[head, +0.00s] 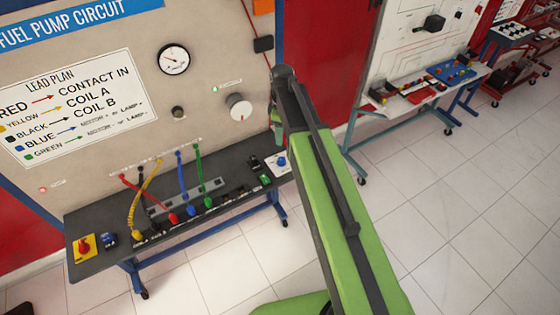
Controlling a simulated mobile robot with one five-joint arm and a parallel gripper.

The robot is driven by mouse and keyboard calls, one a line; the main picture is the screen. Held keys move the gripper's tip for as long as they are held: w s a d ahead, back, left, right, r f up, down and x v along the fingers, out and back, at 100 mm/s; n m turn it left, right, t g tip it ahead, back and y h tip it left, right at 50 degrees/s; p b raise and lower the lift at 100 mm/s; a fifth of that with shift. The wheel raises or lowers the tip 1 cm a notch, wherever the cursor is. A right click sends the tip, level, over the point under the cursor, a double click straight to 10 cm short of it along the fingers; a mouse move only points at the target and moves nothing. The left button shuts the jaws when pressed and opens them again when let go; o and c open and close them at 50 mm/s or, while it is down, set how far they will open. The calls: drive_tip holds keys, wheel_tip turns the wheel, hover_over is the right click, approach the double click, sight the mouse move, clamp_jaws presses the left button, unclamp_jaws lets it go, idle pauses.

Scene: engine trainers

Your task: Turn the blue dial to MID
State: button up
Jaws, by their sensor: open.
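A small blue dial (281,161) sits on a white plate at the right end of the dark bench shelf. Its pointer and markings are too small to read. My gripper (277,138) hangs at the end of my green and black arm, just above and slightly left of the dial in the picture. It appears apart from the dial, open and empty. The gripper is small and partly hidden by my arm, so its fingers are hard to make out.
The fuel pump panel (110,100) rises behind the shelf (90,265), with a gauge (173,59) and a white knob (239,107). Coloured leads plug into the shelf left of the dial. A green block (265,179) stands close by.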

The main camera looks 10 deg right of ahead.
sight(281, 160)
wheel_tip(281, 160, down, 15)
drive_tip(key=b, duration=1.3)
drive_tip(key=shift+r, duration=0.25)
